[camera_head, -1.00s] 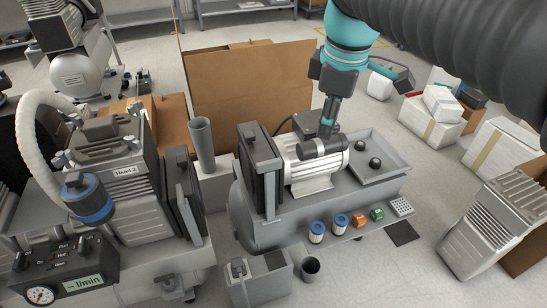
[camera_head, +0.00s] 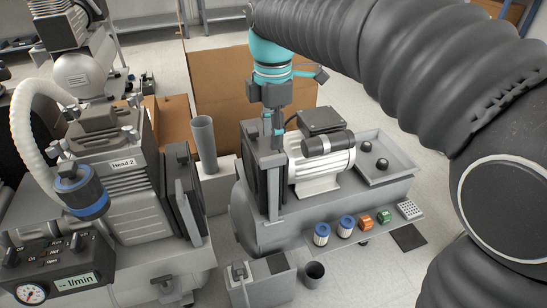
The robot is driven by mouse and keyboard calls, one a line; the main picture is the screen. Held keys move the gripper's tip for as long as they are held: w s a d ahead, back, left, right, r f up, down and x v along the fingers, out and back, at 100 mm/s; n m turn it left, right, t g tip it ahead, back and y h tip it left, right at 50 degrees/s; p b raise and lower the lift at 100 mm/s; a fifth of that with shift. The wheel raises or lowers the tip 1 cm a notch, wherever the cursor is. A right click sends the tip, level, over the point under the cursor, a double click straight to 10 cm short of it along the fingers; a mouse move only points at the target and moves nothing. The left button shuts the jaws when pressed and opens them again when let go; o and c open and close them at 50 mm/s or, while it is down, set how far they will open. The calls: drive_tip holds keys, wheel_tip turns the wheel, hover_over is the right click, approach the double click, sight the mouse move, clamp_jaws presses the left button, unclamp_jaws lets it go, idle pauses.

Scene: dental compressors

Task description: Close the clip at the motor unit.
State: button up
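The motor unit (camera_head: 318,168) is a pale, ribbed motor with a dark box and a black cylinder on top, on a grey tank. A dark upright panel (camera_head: 256,170) stands at its left end, with a light grey upright bar (camera_head: 273,192) at its front edge. Which part is the clip I cannot tell for sure; it may be this bar or be hidden behind my gripper. My gripper (camera_head: 273,138) points down at the panel's top, just left of the motor. Its fingers look close together, but their opening and any contact are too small to tell.
A grey tray (camera_head: 401,163) with two black knobs is right of the motor. Blue-and-white canisters and orange and green blocks (camera_head: 366,221) sit on the front ledge. The Head 2 unit (camera_head: 115,180) and an upright grey tube (camera_head: 204,145) stand left. Cardboard is behind.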

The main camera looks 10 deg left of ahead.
sight(273, 157)
drive_tip(key=shift+f+b, duration=0.55)
drive_tip(key=shift+f, duration=2.6)
clamp_jaws()
